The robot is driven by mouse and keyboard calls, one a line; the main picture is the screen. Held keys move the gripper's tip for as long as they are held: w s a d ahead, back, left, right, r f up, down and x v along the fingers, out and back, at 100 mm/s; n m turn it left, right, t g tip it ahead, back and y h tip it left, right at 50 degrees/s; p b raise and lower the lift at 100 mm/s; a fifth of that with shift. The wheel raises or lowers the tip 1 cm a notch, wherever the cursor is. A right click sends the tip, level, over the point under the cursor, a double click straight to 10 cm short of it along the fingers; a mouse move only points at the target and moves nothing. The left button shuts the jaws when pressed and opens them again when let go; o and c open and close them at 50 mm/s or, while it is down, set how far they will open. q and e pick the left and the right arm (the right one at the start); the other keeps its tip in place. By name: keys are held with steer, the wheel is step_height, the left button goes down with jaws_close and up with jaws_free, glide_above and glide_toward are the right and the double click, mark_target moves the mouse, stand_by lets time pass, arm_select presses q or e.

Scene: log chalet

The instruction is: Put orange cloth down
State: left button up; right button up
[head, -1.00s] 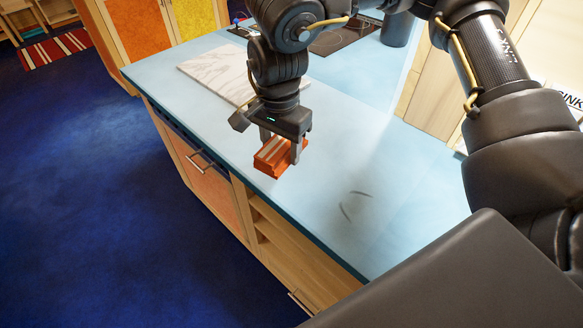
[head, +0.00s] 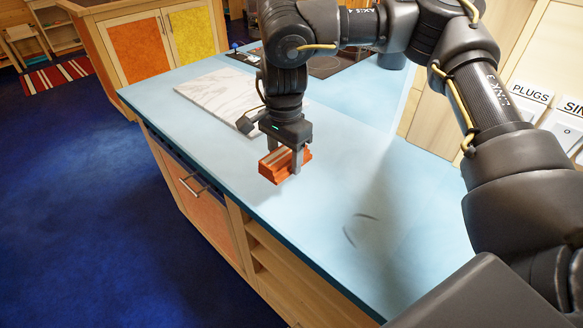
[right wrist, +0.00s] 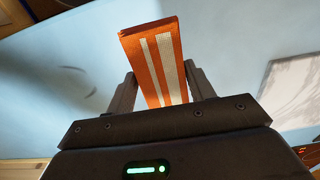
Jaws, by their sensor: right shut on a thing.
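The orange cloth (head: 283,165) is a folded block with pale stripes. My right gripper (head: 286,160) is shut on it, with one finger on each side. It is over the blue countertop (head: 330,195), near the front edge; I cannot tell for sure whether it touches the surface. In the right wrist view the cloth (right wrist: 155,62) sticks out between the two fingers (right wrist: 160,90), its two pale stripes running along it. My left gripper is not in view.
A white marble board (head: 215,92) lies on the counter behind and left of the gripper. A dark cooktop (head: 330,65) is farther back. A thin dark curved mark (head: 352,230) shows on the counter at right. Counter around the cloth is clear.

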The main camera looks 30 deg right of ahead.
glide_above(292, 181)
steer(key=f, duration=0.4)
steer(key=shift+s+a, duration=0.15)
steer(key=shift+a, duration=0.2)
steer(key=shift+d+f+p, duration=0.25)
steer(key=shift+f+p, duration=0.05)
steer(key=shift+f, duration=0.05)
steer(key=f, duration=0.3)
steer(key=shift+w+d+f, duration=0.15)
steer(key=shift+w, duration=0.1)
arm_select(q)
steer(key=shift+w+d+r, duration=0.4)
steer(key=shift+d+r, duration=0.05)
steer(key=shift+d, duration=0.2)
arm_select(e)
steer(key=shift+f, duration=0.1)
steer(key=shift+f, duration=0.1)
steer(key=shift+f, duration=0.15)
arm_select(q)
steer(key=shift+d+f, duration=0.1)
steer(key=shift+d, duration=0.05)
arm_select(e)
steer(key=o, duration=1.1)
